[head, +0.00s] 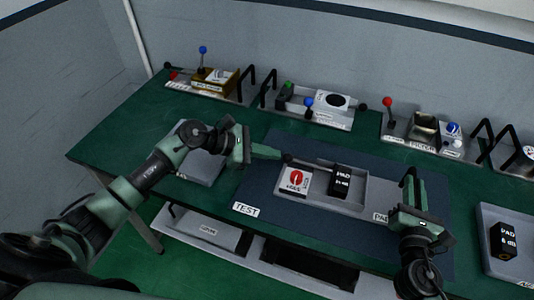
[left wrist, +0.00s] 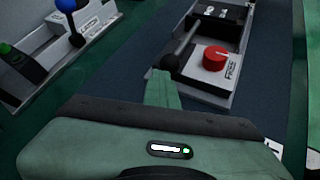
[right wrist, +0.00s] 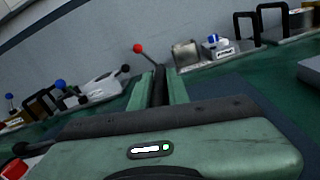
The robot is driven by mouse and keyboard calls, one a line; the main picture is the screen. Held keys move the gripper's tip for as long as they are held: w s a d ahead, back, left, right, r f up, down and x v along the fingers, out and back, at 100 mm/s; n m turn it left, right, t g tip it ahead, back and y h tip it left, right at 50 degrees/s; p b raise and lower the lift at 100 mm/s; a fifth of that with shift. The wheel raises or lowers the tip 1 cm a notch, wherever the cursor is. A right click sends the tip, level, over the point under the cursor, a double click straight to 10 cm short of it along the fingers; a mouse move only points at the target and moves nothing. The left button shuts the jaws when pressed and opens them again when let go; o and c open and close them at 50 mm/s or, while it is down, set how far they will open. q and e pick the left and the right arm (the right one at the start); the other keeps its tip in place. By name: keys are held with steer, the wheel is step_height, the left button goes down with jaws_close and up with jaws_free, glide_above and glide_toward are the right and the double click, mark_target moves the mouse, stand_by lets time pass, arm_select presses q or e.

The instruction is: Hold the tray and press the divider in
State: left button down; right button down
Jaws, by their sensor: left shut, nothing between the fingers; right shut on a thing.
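The grey tray (head: 345,207) lies on the blue mat in the head view. It holds a block with a red button (head: 296,179) and a black block marked PAD (head: 340,181). A rod with a black knob (head: 287,158) runs along the tray's back toward the black block; the knob also shows in the left wrist view (left wrist: 171,66). My left gripper (head: 279,154) is shut and empty, its tip right at the knob; contact is unclear. My right gripper (head: 409,178) is shut on a black upright bar (right wrist: 158,85), apparently a handle at the tray's right end.
Several units with knobs and levers, such as a brown box (head: 218,80) and a white one (head: 330,100), line the back of the green table. Another tray with a black PAD block (head: 503,240) stands at right. A grey plate (head: 203,165) lies under my left arm.

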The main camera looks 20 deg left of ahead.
mark_target(287, 158)
arm_select(q)
steer(key=shift+d, duration=0.2)
arm_select(e)
steer(key=shift+s+a+f, duration=0.1)
steer(key=shift+a+f, duration=0.05)
steer(key=shift+f, duration=0.25)
arm_select(q)
steer(key=shift+d+f, duration=0.1)
steer(key=shift+d, duration=2)
steer(key=shift+a+r, duration=1.3)
steer(key=shift+r, duration=0.25)
